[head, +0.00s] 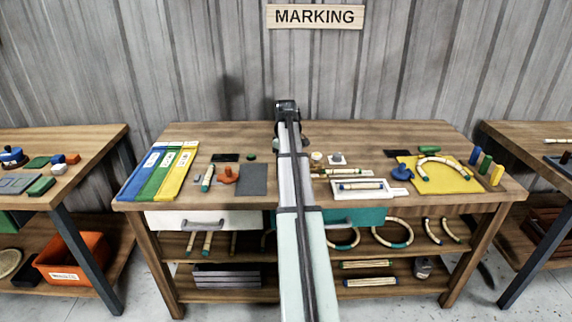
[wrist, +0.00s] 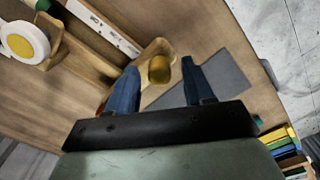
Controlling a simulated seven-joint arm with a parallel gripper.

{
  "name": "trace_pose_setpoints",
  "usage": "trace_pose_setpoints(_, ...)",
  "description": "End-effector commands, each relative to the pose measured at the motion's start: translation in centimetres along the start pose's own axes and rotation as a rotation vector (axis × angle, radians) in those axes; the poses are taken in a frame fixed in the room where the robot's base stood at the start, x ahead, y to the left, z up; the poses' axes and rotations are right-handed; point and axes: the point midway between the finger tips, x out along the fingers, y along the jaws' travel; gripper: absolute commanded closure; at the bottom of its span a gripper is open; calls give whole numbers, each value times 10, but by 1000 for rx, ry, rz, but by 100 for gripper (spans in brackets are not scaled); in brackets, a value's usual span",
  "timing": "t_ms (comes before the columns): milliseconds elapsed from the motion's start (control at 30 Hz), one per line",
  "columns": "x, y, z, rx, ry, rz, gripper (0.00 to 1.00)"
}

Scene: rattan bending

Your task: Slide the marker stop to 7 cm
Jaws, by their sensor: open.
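The marker stop appears to be the wooden block with a yellow-brown knob (wrist: 159,72) in the wrist view. It sits at the near end of a wooden rail beside a white printed scale (wrist: 104,27); the print is too small to read. My gripper (wrist: 159,64) is open, its two blue fingers spread on either side of the knob with gaps to both. I cannot tell how far above it the fingertips are. In the head view my arm hides the fingers and the stop; only the wrist end of my gripper (head: 288,106) shows.
A grey mat (head: 252,180) lies left of my arm on the workbench (head: 200,134). A white tray (head: 362,195) with a rattan piece lies to the right, near a yellow mat (head: 462,184). Blue, green and yellow strips (head: 158,172) lie far left. A white-and-yellow round thing (wrist: 20,43) is near the rail.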

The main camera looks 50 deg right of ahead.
Motion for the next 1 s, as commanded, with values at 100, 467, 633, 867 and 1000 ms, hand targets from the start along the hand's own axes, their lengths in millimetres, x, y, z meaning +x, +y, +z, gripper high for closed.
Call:
trace_pose_setpoints(100,4,0,0,0,0,0,48)
trace_pose_setpoints(467,4,0,0,0,0,0,57)
trace_pose_setpoints(633,4,0,0,0,0,0,73)
trace_pose_setpoints(867,4,0,0,0,0,0,95)
trace_pose_setpoints(1000,4,0,0,0,0,0,100)
